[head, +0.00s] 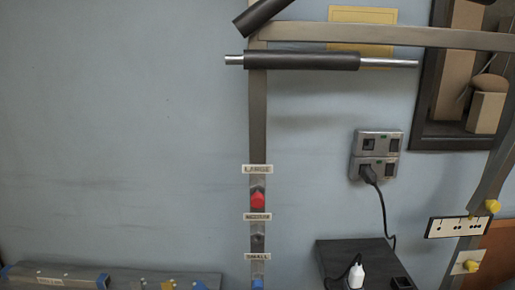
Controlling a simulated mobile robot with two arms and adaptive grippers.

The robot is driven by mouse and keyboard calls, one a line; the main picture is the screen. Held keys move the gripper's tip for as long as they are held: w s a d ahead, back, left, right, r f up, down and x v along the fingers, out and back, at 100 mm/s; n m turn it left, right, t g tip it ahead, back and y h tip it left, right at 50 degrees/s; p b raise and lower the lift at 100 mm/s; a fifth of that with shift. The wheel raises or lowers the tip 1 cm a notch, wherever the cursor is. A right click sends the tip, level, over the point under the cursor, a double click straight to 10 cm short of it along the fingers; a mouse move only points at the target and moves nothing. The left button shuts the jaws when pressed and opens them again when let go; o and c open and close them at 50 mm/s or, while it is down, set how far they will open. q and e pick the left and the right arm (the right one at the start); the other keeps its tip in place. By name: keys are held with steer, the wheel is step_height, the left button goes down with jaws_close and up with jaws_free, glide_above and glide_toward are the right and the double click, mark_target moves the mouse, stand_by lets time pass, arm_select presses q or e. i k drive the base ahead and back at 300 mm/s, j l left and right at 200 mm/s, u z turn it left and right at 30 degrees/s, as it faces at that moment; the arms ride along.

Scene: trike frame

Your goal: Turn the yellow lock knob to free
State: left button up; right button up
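A yellow knob (492,206) sits at the right edge of the slanted grey post, just above a white plate with black marks (459,226). A second yellow knob (472,266) sits lower on the same post, in front of a pale plate (461,259). I cannot tell from this view which of them is the lock knob, or whether either is set to locked or free. Neither of my grippers is in view.
A grey upright (258,120) carries LARGE, MEDIUM and SMALL labels and a red knob (257,200). A black-sleeved bar (300,61) crosses near the top. A wall socket (376,155) with a plugged cable and a dark box (345,252) stand left of the slanted post.

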mark_target(471, 265)
steer(key=z, duration=1.5)
